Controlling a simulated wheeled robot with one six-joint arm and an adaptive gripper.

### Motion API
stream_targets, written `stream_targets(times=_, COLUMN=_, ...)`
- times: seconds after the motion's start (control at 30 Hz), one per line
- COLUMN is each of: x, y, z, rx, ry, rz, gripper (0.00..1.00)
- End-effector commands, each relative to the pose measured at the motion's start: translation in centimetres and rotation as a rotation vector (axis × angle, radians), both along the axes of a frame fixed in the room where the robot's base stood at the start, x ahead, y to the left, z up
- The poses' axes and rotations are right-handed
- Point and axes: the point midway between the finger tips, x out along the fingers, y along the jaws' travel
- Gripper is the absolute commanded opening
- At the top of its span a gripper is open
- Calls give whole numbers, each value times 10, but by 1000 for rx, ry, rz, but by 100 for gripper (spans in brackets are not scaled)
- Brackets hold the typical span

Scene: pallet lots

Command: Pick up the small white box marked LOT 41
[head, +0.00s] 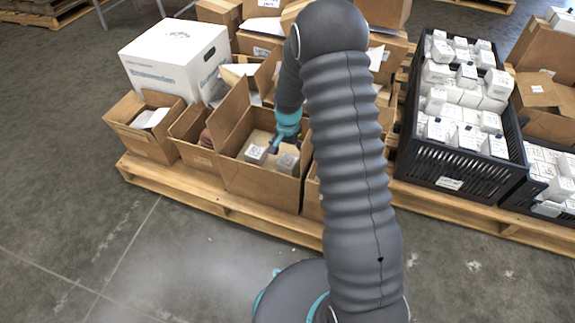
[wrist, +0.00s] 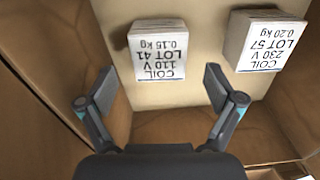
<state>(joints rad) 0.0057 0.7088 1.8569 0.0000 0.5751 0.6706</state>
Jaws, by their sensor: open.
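The small white box marked LOT 41 (wrist: 158,50) lies on the floor of an open cardboard carton, its label upside down in the wrist view. In the head view it is the left one of two small boxes (head: 255,154) in the carton. My gripper (wrist: 159,90) is open and empty, its two fingers apart on either side of the line to that box. The box lies beyond the fingertips, apart from them. In the head view my gripper (head: 279,142) reaches down into the carton, partly hidden by my arm.
A similar box marked LOT 57 (wrist: 265,40) lies to the right in the same carton. The carton's walls (head: 262,184) stand close around. Other cartons, a large white box (head: 176,56) and a black crate (head: 452,172) of white boxes stand on the pallets.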

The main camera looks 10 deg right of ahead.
Motion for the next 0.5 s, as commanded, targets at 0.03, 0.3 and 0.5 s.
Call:
stream_targets(times=0.03, x=-2, y=1, z=-7, rx=0, ry=3, rz=0, gripper=92)
stream_targets(times=0.3, x=-4, y=2, z=-42, rx=-1, ry=2, rz=0, gripper=92)
stream_targets(times=0.5, x=-4, y=2, z=-45, rx=-1, ry=0, rz=0, gripper=92)
